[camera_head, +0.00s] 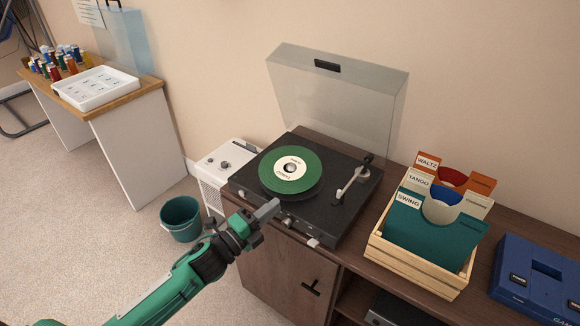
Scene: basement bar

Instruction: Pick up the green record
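The green record (301,165) with a cream label lies flat on the black record player (330,215), whose clear lid stands raised behind it. The white tonearm is to the right of the record. My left gripper (268,209) is in front of the player's front left edge, below and left of the record in the picture. It looks apart from the record and nothing shows in it. I cannot tell how far apart its fingers are. My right gripper is not in view.
A wooden crate (416,273) with sleeves labelled Waltz, Tango and Swing stands right of the player. A blue case (540,280) is farther right. A white unit (228,160) and teal bucket (181,217) are at left. A table with a white tray (97,89) stands back left.

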